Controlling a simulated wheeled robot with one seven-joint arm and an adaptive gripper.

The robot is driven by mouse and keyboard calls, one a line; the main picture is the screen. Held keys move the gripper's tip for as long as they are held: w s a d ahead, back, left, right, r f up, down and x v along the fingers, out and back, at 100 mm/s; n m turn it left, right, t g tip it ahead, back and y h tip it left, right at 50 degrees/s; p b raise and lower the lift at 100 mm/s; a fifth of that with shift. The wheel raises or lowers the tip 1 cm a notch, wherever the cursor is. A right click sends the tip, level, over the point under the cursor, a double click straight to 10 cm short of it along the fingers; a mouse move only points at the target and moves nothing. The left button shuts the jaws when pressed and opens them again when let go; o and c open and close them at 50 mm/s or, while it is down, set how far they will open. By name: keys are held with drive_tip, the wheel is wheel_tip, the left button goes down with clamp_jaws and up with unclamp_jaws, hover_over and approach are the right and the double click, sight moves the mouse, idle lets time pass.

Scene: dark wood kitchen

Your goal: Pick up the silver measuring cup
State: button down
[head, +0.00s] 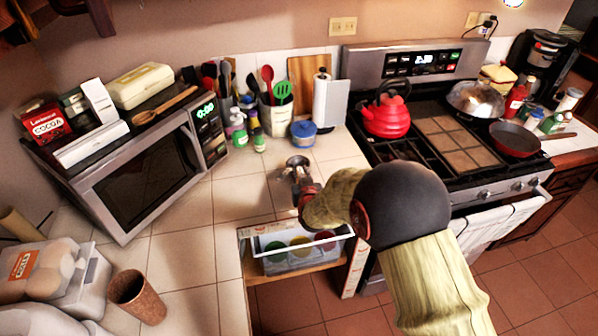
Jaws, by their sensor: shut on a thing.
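The silver measuring cup (298,161) is a small metallic shape at the tip of my gripper, over the tiled counter in front of the blue pot. My gripper (299,174) is shut on it. The arm reaches in from the lower right and hides part of the gripper. The cup is small in the picture, so I cannot tell whether it touches the counter or is just above it.
An open drawer (295,262) with coloured items juts out below my gripper. A microwave (150,170) stands at left, and a stove with a red kettle (387,115) at right. A blue pot (303,134) and a utensil holder (279,116) stand behind the cup.

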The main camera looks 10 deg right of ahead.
drive_tip(key=shift+r, duration=0.1)
drive_tip(key=shift+r, duration=0.6)
wheel_tip(320, 180, up, 2)
drive_tip(key=shift+r+p, duration=0.1)
drive_tip(key=shift+p, duration=0.55)
drive_tip(key=s+d+r+p, duration=0.3)
drive_tip(key=s+d+r, duration=0.4)
drive_tip(key=s+r, duration=0.2)
drive_tip(key=s, duration=0.2)
drive_tip(key=shift+s+d+r, duration=0.15)
drive_tip(key=shift+s+r, duration=0.15)
drive_tip(key=shift+s, duration=0.1)
